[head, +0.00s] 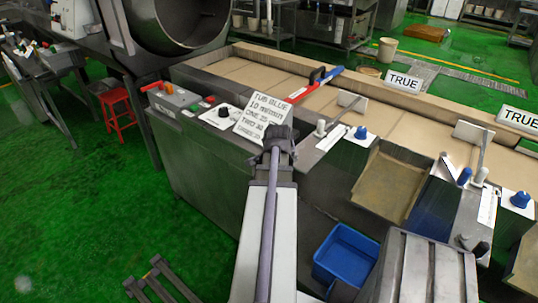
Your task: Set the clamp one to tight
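My gripper (275,138) is at the far end of my arm in the middle of the head view, over the edge of the metal bench. Its fingers are dark and small, and I cannot tell whether they are open or shut. No part is legibly labelled clamp one. A grey rod lever with a pale plate (351,101) stands on the bench right of my gripper, and a similar lever with a plate (470,131) is further right. A red and blue bar with a black handle (317,76) lies beyond my gripper. I cannot tell which is the clamp.
A printed card (263,117) stands by my gripper. A black knob (223,111) is left of it; blue knobs (361,132) are to the right. A blue bin (345,254) sits below a tan tray (389,183). A large metal drum (180,22) is behind, and a red stool (117,108) is left.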

